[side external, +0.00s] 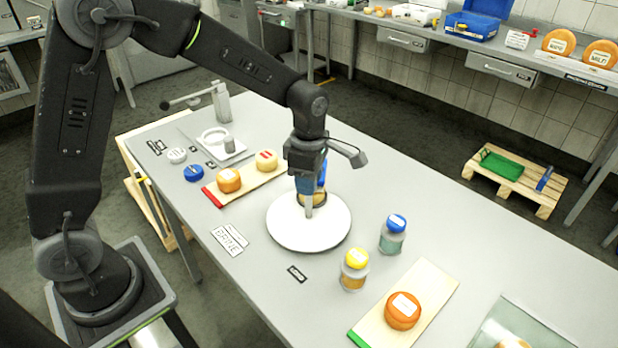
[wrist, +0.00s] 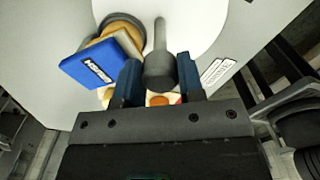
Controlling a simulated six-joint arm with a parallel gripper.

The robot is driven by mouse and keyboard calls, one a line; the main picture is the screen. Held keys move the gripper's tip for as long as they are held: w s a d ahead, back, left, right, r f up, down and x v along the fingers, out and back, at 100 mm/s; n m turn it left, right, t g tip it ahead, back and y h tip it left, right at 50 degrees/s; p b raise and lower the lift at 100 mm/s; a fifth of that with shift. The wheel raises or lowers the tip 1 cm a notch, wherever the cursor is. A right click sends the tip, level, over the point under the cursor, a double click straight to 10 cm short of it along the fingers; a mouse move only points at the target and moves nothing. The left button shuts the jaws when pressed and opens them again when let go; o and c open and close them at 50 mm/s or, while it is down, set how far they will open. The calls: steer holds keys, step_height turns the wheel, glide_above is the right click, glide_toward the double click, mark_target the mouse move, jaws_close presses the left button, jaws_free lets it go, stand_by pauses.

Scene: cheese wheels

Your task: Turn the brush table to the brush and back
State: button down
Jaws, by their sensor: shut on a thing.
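The brush table is a round white turntable (side external: 290,237) on the grey bench; part of it also shows in the wrist view (wrist: 190,22). A grey upright peg (wrist: 159,68) rises from it. My gripper (wrist: 160,80) is shut on this peg, with one dark blue finger on each side. In the side external view my gripper (side external: 308,182) is over the far half of the turntable. The brush appears to be the blue block (wrist: 98,64) with a label, beside the peg. A tan cheese wheel (wrist: 121,28) is partly hidden behind it; their contact is unclear.
A board (side external: 244,184) with two cheeses lies left of the turntable. A blue-lidded jar (side external: 393,236) and a yellow-lidded jar (side external: 354,270) stand to its right. Another board (side external: 432,290) holds an orange cheese (side external: 403,311). A white label card (side external: 230,239) lies in front.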

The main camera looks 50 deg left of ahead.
steer(key=shift+r, duration=0.1)
steer(key=c, duration=0.7)
jaws_free()
steer(key=shift+c, duration=0.2)
step_height(320, 180, up, 14)
